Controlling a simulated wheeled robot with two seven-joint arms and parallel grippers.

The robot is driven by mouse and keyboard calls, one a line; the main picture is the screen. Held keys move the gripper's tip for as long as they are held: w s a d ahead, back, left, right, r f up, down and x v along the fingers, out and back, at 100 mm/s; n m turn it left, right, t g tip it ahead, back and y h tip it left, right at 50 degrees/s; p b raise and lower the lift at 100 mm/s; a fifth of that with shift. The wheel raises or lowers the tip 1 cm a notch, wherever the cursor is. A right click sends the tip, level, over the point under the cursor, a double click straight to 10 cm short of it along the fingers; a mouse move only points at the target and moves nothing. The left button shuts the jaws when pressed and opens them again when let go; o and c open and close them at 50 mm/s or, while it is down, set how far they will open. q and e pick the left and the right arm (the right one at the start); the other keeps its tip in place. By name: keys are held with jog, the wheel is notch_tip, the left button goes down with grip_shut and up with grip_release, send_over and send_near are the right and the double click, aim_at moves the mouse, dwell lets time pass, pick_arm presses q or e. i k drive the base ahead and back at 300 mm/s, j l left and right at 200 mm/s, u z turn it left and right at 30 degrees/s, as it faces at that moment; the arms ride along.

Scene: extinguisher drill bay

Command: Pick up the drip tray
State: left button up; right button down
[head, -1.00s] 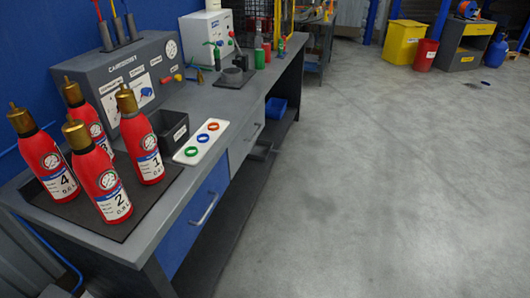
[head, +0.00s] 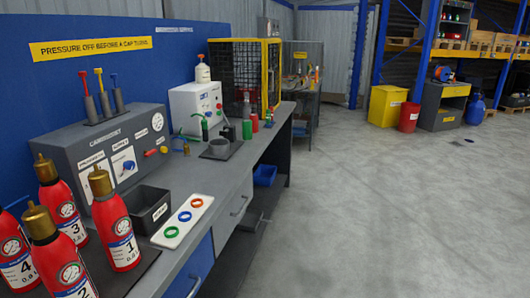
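No thing in view is clearly marked as the drip tray, and I cannot tell which one it is. A blue open bin (head: 265,175) sits low under the far part of the bench. A dark grey open box (head: 149,209) with a small label stands on the bench top. A flat white tray (head: 166,237) beside it holds a green, a blue and an orange ring. A dark flat plate (head: 219,150) with a round grey holder on it lies farther back on the bench. Neither of my grippers is in view.
Several red bottles with brass tops (head: 118,222) crowd the near left of the bench (head: 205,224). A grey control box (head: 104,160) and a white machine (head: 196,112) stand behind. The floor (head: 375,210) to the right is clear. A yellow bin (head: 385,106) and red bin (head: 408,117) stand far off.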

aim_at(250, 220)
jog(key=i+l+z, duration=0.1)
jog(key=i+z, duration=0.4)
jog(key=i, duration=1.55)
